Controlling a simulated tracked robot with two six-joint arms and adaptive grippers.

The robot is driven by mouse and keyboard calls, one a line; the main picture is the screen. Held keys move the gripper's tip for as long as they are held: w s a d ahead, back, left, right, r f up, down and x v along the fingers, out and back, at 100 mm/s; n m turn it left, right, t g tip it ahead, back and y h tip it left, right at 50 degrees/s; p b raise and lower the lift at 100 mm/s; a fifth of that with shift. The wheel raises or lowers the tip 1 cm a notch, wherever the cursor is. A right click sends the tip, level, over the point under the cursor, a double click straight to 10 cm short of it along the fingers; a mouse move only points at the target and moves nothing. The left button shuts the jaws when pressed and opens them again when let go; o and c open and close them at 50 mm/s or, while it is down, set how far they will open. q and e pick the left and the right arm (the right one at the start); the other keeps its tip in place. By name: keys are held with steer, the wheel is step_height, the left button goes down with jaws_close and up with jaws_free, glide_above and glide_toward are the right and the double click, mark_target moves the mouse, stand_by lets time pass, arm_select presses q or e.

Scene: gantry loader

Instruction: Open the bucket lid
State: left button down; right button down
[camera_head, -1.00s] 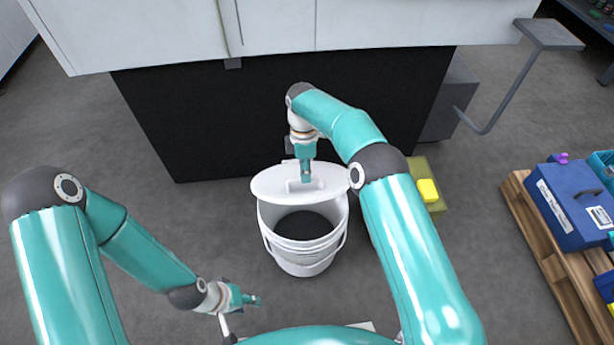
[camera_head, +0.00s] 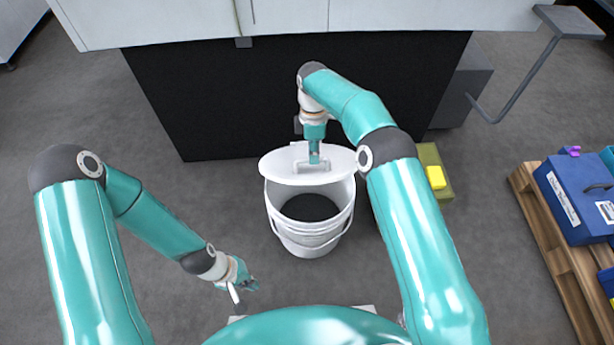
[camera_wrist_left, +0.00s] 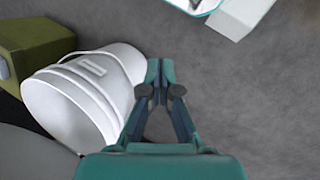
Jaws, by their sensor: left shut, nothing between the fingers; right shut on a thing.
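The white bucket (camera_head: 311,239) stands on the floor, with dark contents or a dark inside (camera_head: 309,207) visible. Its white lid (camera_head: 281,167) is raised above the back of the rim, leaving the front of the opening uncovered. My right gripper (camera_head: 314,159) is shut on the handle of the lid (camera_head: 307,167). My left gripper (camera_head: 250,285) is shut and empty, in front of the bucket to the left and apart from it. In the left wrist view, the left gripper's fingertips (camera_wrist_left: 160,66) are together beside the bucket (camera_wrist_left: 82,98).
A white and black machine (camera_head: 220,110) stands behind the bucket. An olive box (camera_head: 430,158) with a yellow thing (camera_head: 436,178) is to its right. A wooden pallet (camera_head: 548,232) with blue cases (camera_head: 580,199) is at the far right. Floor left of the bucket is clear.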

steer(key=shift+w+f, duration=0.1)
arm_select(q)
steer(key=w+d+f+n+g+h, duration=0.3)
steer(key=w+d+f+n+h, duration=0.35)
steer(key=n, duration=0.65)
steer(key=w+r+n+t+h, duration=0.3)
steer(key=w+r+n+h, duration=0.15)
steer(key=w, duration=0.25)
steer(key=w+r+n+t+h, duration=0.3)
steer(key=w+r+n+h, duration=0.15)
steer(key=w, duration=0.25)
steer(key=w+d+r, duration=0.3)
steer(key=d+r, duration=0.1)
steer(key=d, duration=0.5)
steer(key=shift+w+d+r+h, duration=0.25)
steer(key=shift+h, duration=0.1)
